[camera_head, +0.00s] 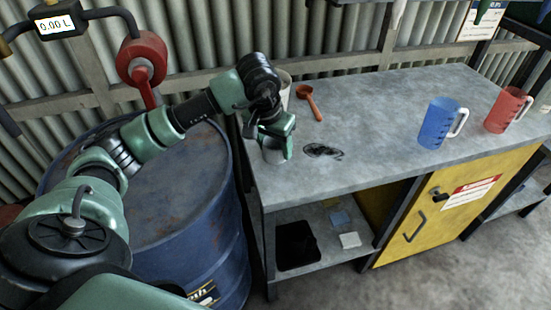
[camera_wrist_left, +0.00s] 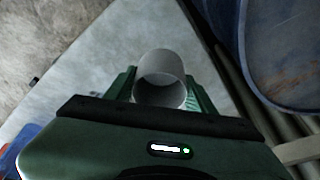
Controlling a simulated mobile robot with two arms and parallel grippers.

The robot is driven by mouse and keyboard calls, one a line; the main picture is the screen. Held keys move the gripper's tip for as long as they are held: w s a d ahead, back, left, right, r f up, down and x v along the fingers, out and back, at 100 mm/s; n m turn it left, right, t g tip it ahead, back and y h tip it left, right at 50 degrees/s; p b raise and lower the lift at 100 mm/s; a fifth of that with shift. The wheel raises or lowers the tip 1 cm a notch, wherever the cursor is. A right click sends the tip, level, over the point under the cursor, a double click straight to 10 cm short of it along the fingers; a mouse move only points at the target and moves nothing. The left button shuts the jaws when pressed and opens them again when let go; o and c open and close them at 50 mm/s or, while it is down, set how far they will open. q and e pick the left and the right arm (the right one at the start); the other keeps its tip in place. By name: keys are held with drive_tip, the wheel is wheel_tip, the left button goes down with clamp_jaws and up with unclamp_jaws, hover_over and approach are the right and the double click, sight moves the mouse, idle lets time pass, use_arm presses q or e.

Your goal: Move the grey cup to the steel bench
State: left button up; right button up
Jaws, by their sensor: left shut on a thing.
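The grey cup (camera_head: 273,152) is at the left end of the steel bench (camera_head: 380,110), upright, on or just above its top; I cannot tell if it touches. My left gripper (camera_head: 278,142) is shut on the cup and hides part of it. In the left wrist view the cup (camera_wrist_left: 160,80) sits between the two green fingers of the gripper (camera_wrist_left: 160,98), with the grey bench top around it. My right gripper is not in view.
A blue jug (camera_head: 437,124) and a red jug (camera_head: 507,110) stand on the bench's right part. An orange scoop (camera_head: 309,102) lies behind the cup, a dark stain (camera_head: 322,151) beside it. A pale container (camera_head: 285,88) is partly hidden. A blue drum (camera_head: 180,200) stands left.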

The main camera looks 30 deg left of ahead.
use_arm(q)
wheel_tip(320, 180, down, 5)
drive_tip(key=shift+f+p, duration=0.1)
drive_tip(key=shift+p, duration=0.35)
drive_tip(key=shift+f, duration=0.35)
drive_tip(key=shift+f, duration=0.1)
drive_tip(key=o, duration=1.4)
